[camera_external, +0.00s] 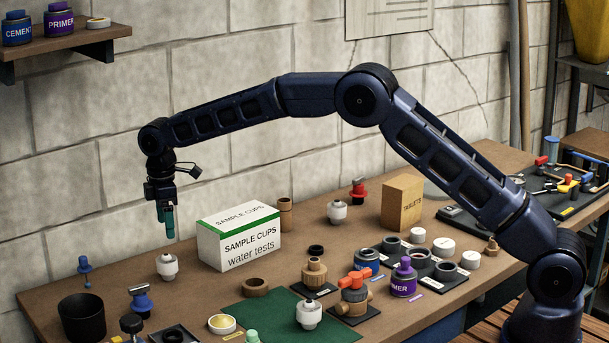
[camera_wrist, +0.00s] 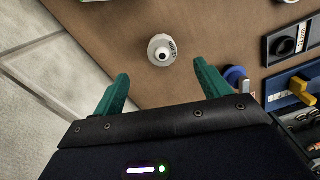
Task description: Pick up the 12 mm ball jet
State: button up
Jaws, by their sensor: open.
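I cannot read which is the 12 mm one. My gripper (camera_external: 165,228) hangs pointing down above the left fitting, clear of it and empty. In the wrist view the green fingers of my gripper (camera_wrist: 162,70) are spread apart. A white fitting (camera_wrist: 161,50) shows beyond the gap between them, with dark marking on its side too small to read.
The white and green sample-cups box (camera_external: 238,240) stands close to the right of the left fitting. A black cup (camera_external: 82,318) and a blue-handled fitting (camera_external: 141,302) are in front. The block wall (camera_external: 100,200) is behind. Bare bench lies around the left fitting.

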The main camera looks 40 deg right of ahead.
aim_at(167, 258)
jog(key=shift+a+f, duration=0.25)
jog(key=shift+f, duration=5.45)
jog(key=shift+s, duration=0.1)
jog(key=c, duration=1.1)
jog(key=shift+r, duration=0.15)
